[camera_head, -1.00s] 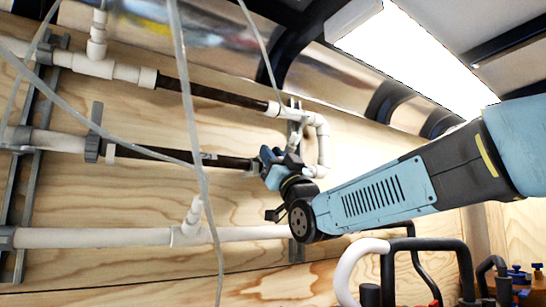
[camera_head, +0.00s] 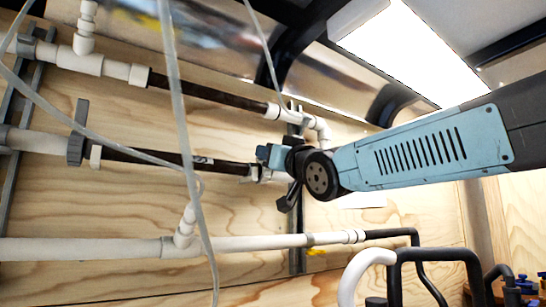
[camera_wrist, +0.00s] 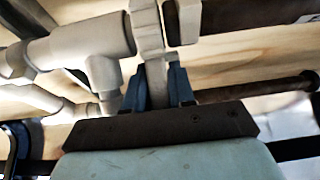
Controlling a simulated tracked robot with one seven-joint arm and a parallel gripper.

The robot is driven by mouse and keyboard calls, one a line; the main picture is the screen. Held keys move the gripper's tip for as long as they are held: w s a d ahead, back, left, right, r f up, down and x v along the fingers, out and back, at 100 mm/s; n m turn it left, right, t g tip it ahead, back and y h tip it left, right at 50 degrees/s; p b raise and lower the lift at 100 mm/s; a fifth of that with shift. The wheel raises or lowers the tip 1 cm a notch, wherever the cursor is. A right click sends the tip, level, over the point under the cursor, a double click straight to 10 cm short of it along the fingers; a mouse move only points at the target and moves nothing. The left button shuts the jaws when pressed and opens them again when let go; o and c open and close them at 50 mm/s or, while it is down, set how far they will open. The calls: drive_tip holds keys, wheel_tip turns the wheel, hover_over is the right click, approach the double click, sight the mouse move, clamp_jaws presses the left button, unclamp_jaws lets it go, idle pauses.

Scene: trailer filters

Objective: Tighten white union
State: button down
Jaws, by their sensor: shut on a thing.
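The white union (camera_wrist: 147,28) shows in the wrist view as a pale ring with a flat tab (camera_wrist: 157,85), between a white tee (camera_wrist: 85,42) and a dark pipe (camera_wrist: 250,15). My gripper (camera_wrist: 156,88) is shut on this tab, with one blue finger on each side. In the head view my gripper (camera_head: 270,155) is at the right end of the middle dark pipe (camera_head: 170,160). There my gripper and wrist hide most of the union.
A second dark pipe (camera_head: 208,94) runs above and a white pipe (camera_head: 90,249) below. Thin clear tubes (camera_head: 180,110) hang in front of the pipes. A grey union (camera_head: 77,132) sits at the middle line's left. Black and white bent pipes (camera_head: 430,255) stand at the lower right.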

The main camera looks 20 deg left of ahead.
drive_tip(key=shift+w+a+r+g+h, duration=0.2)
drive_tip(key=shift+a+r+g+h, duration=0.2)
drive_tip(key=shift+g+h, duration=0.35)
drive_tip(key=shift+w+h, duration=0.15)
drive_tip(key=shift+h, duration=0.1)
idle(1.0)
drive_tip(key=c, duration=1)
unclamp_jaws()
drive_tip(key=shift+c, duration=0.2)
drive_tip(key=v, duration=1.3)
drive_tip(key=shift+d, duration=0.35)
drive_tip(key=shift+f, duration=0.1)
